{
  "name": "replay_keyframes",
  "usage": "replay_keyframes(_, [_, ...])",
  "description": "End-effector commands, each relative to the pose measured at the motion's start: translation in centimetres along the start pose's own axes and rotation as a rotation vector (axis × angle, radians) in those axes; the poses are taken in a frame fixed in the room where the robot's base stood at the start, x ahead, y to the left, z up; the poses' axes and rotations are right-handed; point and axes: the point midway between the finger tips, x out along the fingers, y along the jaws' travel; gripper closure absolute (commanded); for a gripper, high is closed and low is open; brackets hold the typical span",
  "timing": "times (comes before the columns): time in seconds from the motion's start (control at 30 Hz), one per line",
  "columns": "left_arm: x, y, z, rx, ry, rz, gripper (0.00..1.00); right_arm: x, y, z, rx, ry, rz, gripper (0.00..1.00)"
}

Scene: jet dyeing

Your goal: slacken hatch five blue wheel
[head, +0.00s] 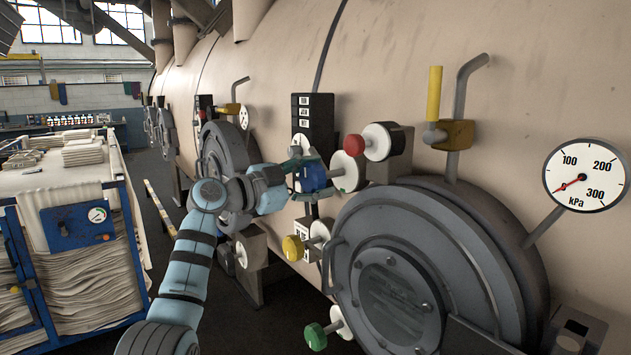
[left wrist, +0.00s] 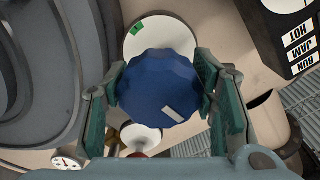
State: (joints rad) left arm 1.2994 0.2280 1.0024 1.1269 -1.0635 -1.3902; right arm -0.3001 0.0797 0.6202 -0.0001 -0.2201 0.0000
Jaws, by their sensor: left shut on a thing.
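The blue wheel (head: 312,177) stands out from the machine's side, between the near hatch and the hatch behind it. My left gripper (head: 298,178) reaches it from the left. In the left wrist view the faceted blue wheel (left wrist: 152,85) fills the space between the green-padded fingers of my left gripper (left wrist: 160,76), which is shut on it. A pale mark shows on the wheel's face. A white disc with a green mark (left wrist: 160,35) sits behind the wheel; the white disc also shows in the head view (head: 348,173). My right gripper is not in view.
The near round hatch (head: 395,290) fills the lower right. A red knob (head: 354,145), a yellow knob (head: 292,248) and a green knob (head: 315,336) stand near. A black label panel (head: 312,118) is above the wheel. A cloth-laden blue cart (head: 130,235) stands left.

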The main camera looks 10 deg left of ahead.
Motion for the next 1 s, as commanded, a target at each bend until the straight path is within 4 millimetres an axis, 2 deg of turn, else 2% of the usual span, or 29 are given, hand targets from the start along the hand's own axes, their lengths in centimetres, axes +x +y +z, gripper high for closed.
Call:
replay_keyframes(0.3, [0.05, 0.28, 0.39, 0.094, -0.006, 0.008, 0.76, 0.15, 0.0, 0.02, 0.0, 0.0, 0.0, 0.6])
replay_keyframes(0.73, [0.06, 0.28, 0.38, 0.105, -0.006, 0.008, 0.76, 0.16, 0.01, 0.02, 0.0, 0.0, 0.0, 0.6])
replay_keyframes(0.77, [0.06, 0.28, 0.38, 0.104, -0.006, 0.008, 0.46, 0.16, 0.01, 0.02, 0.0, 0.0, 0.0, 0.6])
replay_keyframes(0.8, [0.06, 0.28, 0.37, 0.104, -0.006, 0.008, 0.4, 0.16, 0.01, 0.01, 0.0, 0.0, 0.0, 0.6])
replay_keyframes(0.9, [0.06, 0.21, 0.28, 0.105, -0.004, 0.007, 0.27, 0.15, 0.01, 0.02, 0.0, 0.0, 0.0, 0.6])
replay_keyframes(1.0, [0.07, 0.16, 0.2, 0.105, -0.003, 0.005, 0.27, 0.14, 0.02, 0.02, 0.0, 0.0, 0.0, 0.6])
